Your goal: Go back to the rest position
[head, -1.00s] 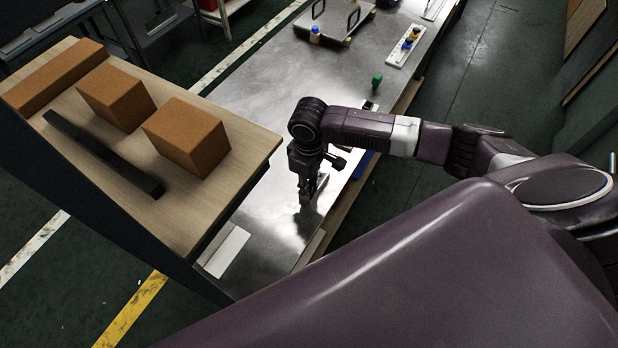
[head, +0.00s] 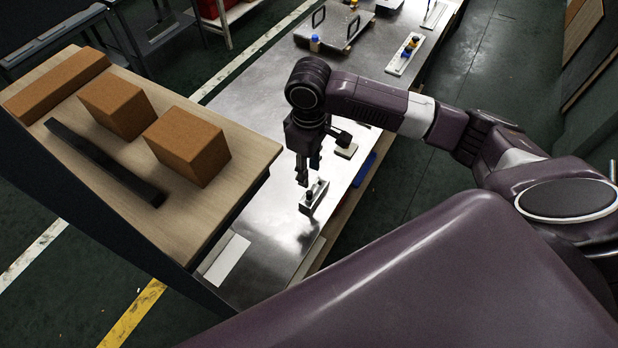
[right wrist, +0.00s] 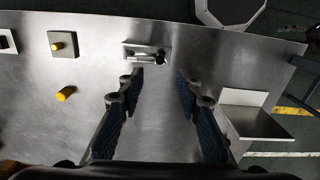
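My right gripper (head: 308,174) hangs pointing down over the metal bench (head: 262,102) in the head view. Its two fingers are apart and nothing is between them; the right wrist view also shows the open fingers (right wrist: 160,85) with bare metal behind the gap. A small metal block with a dark knob (head: 313,197) stands on the bench just beyond the fingertips, apart from them. It also shows in the right wrist view (right wrist: 147,52), ahead of the fingers. My left gripper is not in view.
A wooden shelf (head: 218,170) with several orange-brown boxes (head: 187,147) and a black bar stands left of the arm. On the bench lie a white plate (head: 228,258), a handled tray (head: 335,30) and a peg strip (head: 404,55). The right wrist view shows a grey bracket (right wrist: 262,124) beside the gripper.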

